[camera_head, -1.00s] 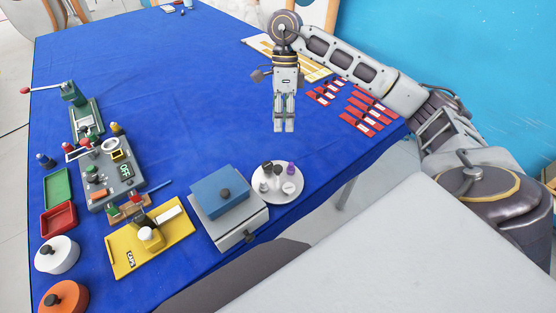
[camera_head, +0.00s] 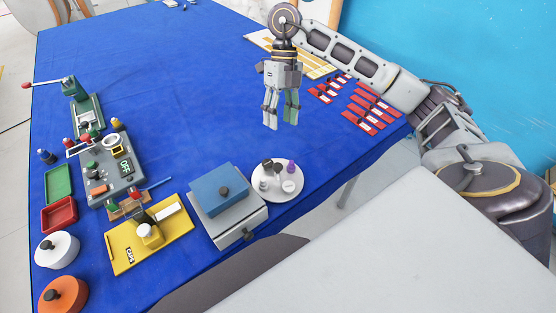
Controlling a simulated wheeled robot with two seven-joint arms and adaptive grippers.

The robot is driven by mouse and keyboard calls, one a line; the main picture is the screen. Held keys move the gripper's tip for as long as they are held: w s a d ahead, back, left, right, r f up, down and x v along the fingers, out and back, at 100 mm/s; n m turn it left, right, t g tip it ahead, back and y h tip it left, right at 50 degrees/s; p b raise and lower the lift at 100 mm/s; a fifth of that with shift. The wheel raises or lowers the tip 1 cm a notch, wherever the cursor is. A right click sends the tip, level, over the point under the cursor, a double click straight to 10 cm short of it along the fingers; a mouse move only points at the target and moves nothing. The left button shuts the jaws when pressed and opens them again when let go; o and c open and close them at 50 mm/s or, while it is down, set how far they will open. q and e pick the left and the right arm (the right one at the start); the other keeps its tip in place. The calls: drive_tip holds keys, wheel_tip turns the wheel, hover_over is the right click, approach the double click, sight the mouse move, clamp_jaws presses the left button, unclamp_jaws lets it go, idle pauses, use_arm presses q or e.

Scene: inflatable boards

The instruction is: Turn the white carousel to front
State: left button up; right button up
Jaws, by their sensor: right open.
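The white carousel (camera_head: 275,196) is a round white disc on the blue table near its front edge. Small items stand on it: a purple-topped bottle (camera_head: 291,167), dark-topped items at the back and white or grey ones at the front. My right gripper (camera_head: 281,120) hangs above the table, farther back than the carousel, with fingers pointing down. Its fingers are apart with nothing between them, and it does not touch the carousel. My left gripper is out of view.
A grey box with a blue lid (camera_head: 220,190) stands close left of the carousel. A yellow tray (camera_head: 120,252) lies farther left. Red cards (camera_head: 372,108) lie right of my right gripper. The table's middle is clear.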

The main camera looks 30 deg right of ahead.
sight(278, 165)
drive_tip(key=m, duration=0.8)
drive_tip(key=shift+m, duration=0.4)
drive_tip(key=shift+f, duration=0.15)
drive_tip(key=shift+p+x, duration=0.75)
drive_tip(key=shift+x, duration=6)
drive_tip(key=shift+s+a, duration=0.1)
drive_tip(key=shift+a, duration=0.05)
drive_tip(key=shift+c, duration=0.2)
clamp_jaws()
